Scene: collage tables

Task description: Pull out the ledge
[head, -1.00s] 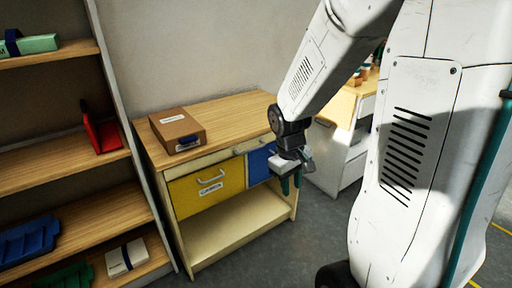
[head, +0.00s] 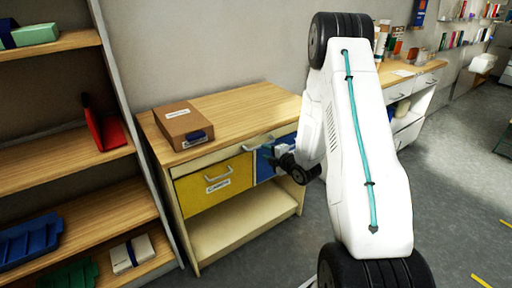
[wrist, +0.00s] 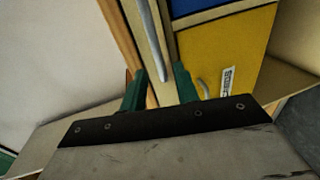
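The ledge (head: 217,155) is a pale strip set under the wooden top of the cabinet, pushed in flush above the drawers. Its grey bar handle (head: 256,143) shows near the strip's right part. In the wrist view the handle (wrist: 152,42) runs down the pale ledge front, its lower end appearing between my fingertips. My gripper (wrist: 160,70) is open, with green fingers apart on either side of the handle's line. I cannot tell how deep the handle lies between them. In the head view my gripper (head: 270,153) is close to the cabinet front, partly hidden by my arm.
Below the ledge are a yellow drawer (head: 214,186) with a handle and label, and a blue front (head: 264,163). A brown box (head: 183,125) sits on the cabinet top. A shelf (head: 75,146) stands at left, another counter (head: 425,75) at right. Floor in front is open.

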